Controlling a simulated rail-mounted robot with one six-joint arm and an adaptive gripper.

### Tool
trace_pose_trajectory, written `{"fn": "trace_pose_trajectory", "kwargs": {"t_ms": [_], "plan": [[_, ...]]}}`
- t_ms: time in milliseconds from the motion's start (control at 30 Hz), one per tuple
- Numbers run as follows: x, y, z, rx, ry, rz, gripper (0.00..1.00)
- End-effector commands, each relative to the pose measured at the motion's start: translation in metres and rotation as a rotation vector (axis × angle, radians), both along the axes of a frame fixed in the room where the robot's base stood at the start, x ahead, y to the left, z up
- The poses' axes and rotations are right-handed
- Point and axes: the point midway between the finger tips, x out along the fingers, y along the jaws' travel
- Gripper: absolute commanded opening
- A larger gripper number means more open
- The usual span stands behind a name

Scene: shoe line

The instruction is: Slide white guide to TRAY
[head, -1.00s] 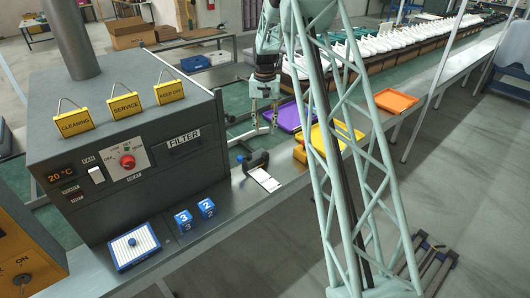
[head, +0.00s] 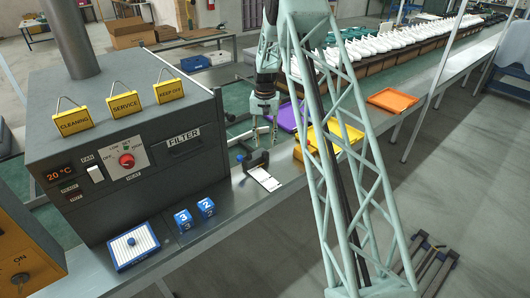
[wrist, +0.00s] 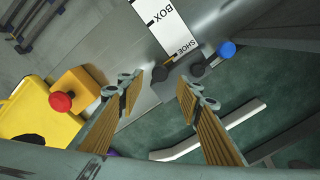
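A white strip (head: 264,180) with dark marks lies on the metal counter; in the wrist view the strip (wrist: 172,24) reads BOX and SHOE. The word TRAY is not visible. A dark bracket (head: 255,161) stands across the strip's far end. In the wrist view, dark round knobs (wrist: 160,74) sit by the SHOE end, with a blue knob (wrist: 227,49) to the right. I cannot tell which part is the guide. My gripper (head: 264,142) is open and empty, pointing down just beyond the bracket; its fingertips (wrist: 158,86) are apart from it in the wrist view.
A yellow tray (head: 335,136), a purple tray (head: 289,116) and an orange tray (head: 393,100) lie along the line. A red button (wrist: 61,101) on a yellow box is left in the wrist view. The grey filter machine (head: 125,140) and numbered blue blocks (head: 184,220) stand left.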

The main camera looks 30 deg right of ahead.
Motion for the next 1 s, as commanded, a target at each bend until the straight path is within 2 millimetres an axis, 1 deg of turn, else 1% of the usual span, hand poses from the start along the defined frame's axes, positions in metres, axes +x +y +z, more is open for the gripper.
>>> {"fn": "trace_pose_trajectory", "kwargs": {"t_ms": [33, 200, 300, 500, 633, 933, 1000], "plan": [[-0.001, 0.000, -0.008, 0.001, 0.002, 0.000, 0.33], [0.000, 0.000, -0.030, 0.001, 0.001, 0.000, 0.33], [0.000, 0.000, -0.040, 0.001, 0.001, 0.000, 0.33], [0.000, 0.000, -0.054, 0.001, 0.001, 0.000, 0.33], [0.000, 0.000, -0.058, 0.000, 0.000, 0.000, 0.33], [0.000, 0.000, -0.058, 0.000, 0.000, 0.000, 0.33], [0.000, 0.000, -0.058, 0.000, 0.000, 0.000, 0.27]]}}
